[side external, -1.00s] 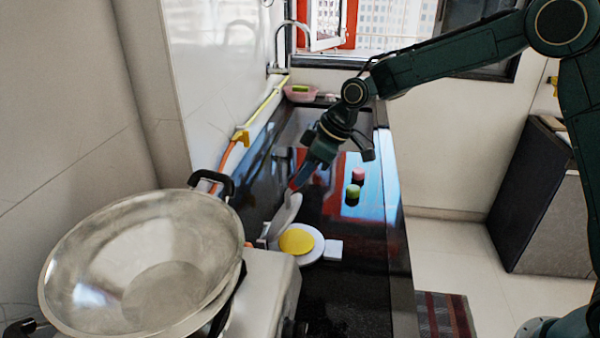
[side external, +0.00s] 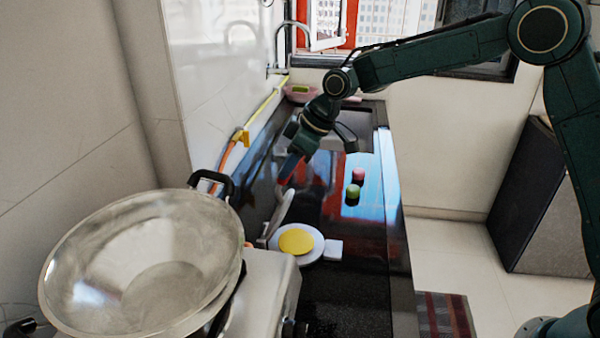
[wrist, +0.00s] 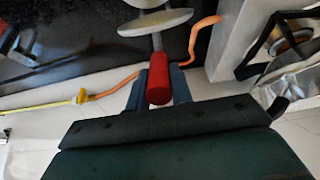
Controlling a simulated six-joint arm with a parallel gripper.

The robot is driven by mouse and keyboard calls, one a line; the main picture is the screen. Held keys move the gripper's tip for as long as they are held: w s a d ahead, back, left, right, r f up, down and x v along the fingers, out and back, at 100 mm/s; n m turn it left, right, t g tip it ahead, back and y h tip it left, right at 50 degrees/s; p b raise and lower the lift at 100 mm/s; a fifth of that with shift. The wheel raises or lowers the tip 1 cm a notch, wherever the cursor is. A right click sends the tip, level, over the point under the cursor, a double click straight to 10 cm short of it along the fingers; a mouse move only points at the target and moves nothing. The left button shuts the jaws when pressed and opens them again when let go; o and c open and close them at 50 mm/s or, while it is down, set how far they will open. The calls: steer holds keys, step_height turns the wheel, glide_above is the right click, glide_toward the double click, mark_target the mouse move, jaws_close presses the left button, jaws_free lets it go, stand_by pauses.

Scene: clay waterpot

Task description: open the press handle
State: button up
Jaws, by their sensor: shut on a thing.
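The white press stands on the dark counter, with a yellow disc (side external: 296,241) on its round lower plate (side external: 318,247). Its lid (side external: 281,214) is raised, standing steeply up from the hinge on the left. In the wrist view, the press plates (wrist: 150,22) show at the top, with the red handle (wrist: 158,78) reaching down from them. My gripper (side external: 288,172) is above the raised lid. In the wrist view, its blue fingers are on either side of the red handle, shut on it. My gripper hides most of the handle in the side view.
A large metal wok (side external: 150,265) sits on the stove at the front left. A pink piece (side external: 358,174) and a green piece (side external: 352,191) lie on the counter right of the gripper. An orange hose (side external: 224,158) runs along the left wall. A faucet (side external: 280,45) is at the back.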

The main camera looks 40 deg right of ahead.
steer(key=shift+w+a+r, duration=0.1)
steer(key=shift+w+a, duration=0.05)
steer(key=shift+w+a+r, duration=0.2)
steer(key=shift+w+a, duration=0.35)
steer(key=shift+a, duration=0.05)
steer(key=shift+w+a+r, duration=0.15)
steer(key=shift+w+a, duration=0.35)
steer(key=shift+a, duration=0.05)
steer(key=shift+w, duration=0.1)
steer(key=shift+w+a+r, duration=0.15)
steer(key=shift+w+a, duration=1.05)
steer(key=shift+a, duration=0.05)
steer(key=shift+a, duration=0.1)
steer(key=shift+w+a+f, duration=0.2)
steer(key=shift+w+a, duration=1)
steer(key=shift+w, duration=0.05)
